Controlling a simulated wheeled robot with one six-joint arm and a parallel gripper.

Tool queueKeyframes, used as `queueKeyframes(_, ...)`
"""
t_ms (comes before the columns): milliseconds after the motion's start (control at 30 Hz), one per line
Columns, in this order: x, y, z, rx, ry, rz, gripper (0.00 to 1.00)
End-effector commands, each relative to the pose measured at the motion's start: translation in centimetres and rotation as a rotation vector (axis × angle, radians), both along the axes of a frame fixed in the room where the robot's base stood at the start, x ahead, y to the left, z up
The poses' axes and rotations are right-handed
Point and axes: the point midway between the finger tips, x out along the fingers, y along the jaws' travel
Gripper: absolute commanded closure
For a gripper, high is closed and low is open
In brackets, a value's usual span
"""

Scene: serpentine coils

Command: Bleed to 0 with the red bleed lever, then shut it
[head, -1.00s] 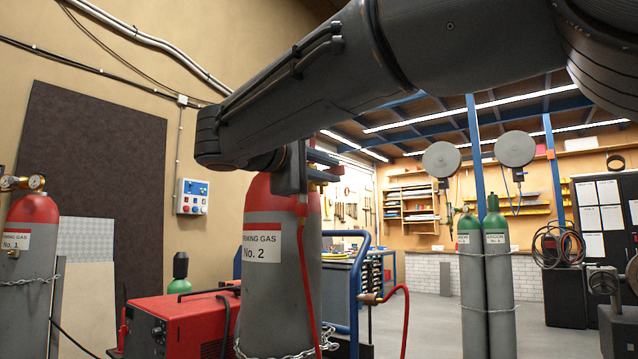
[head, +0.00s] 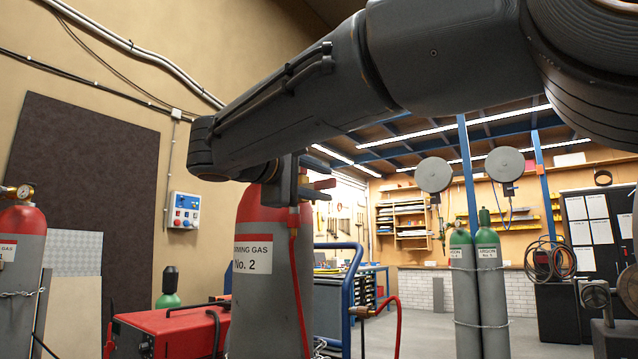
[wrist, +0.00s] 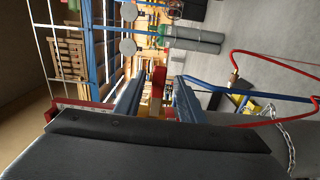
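My gripper (head: 300,184) hangs at the end of my dark arm in the head view, in front of the red shoulder of the gas cylinder No. 2 (head: 262,300). In the wrist view, my gripper (wrist: 158,88) shows two blue fingers standing apart. A small red piece (wrist: 158,80), perhaps the red bleed lever, appears between the fingers, with gaps on both sides. I cannot tell how deep it lies between them. The top of cylinder No. 2 is hidden behind my arm and gripper. No readable gauge for it shows.
A red hose (head: 297,285) runs down the cylinder's front. A red machine (head: 170,330) stands at lower left, a blue rail (head: 347,290) at right. Cylinder No. 1 (head: 20,285) with a gauge (head: 25,192) stands far left. Green-topped cylinders (head: 488,285) stand on open floor farther back.

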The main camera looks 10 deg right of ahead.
Motion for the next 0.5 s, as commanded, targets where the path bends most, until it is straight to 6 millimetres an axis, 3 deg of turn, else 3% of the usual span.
queueKeyframes(267, -0.5, 0.6, 0.0, -0.001, -0.001, 0.004, 0.64)
queueKeyframes(500, -3.3, 3.2, 0.0, -0.001, -0.001, 0.004, 0.64)
